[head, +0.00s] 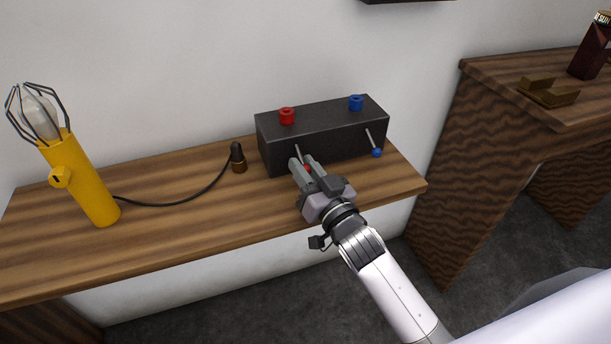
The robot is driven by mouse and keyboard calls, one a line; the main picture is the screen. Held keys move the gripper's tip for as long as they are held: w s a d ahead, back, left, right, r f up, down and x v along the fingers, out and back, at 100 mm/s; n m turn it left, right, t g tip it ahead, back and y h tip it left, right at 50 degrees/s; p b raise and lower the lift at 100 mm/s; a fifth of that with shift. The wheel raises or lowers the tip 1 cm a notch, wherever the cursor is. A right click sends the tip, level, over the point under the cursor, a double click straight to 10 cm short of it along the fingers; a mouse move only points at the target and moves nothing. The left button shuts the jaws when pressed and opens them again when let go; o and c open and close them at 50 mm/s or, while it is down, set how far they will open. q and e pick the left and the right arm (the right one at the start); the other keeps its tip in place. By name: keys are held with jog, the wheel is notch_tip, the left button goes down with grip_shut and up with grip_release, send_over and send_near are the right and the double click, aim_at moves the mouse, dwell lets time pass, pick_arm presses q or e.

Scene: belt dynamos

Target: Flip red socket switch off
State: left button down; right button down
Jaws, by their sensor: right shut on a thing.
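A black box (330,122) stands on the wooden shelf against the wall. On its top are a red socket (287,116) at the left and a blue socket (355,103) at the right. On its front face, the red switch lever (298,151) sits below the red socket, and its red knob is mostly hidden between my fingers. My right gripper (306,167) is shut on that red knob in front of the box. The blue switch lever (371,140) ends in a blue knob that points down. My left gripper is not in view.
A yellow caged lamp (83,183) stands at the left of the wooden shelf (180,215). Its black cord runs to a dark plug (238,158) standing left of the box. A taller wooden table (500,90) is at the right.

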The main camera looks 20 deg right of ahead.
jog(key=shift+f+t+b, duration=0.25)
jog(key=shift+t+b, duration=0.05)
jog(key=shift+b, duration=0.1)
jog(key=shift+r, duration=0.1)
jog(key=c, duration=1)
grip_release()
jog(key=shift+c, duration=0.2)
jog(key=shift+v, duration=3.5)
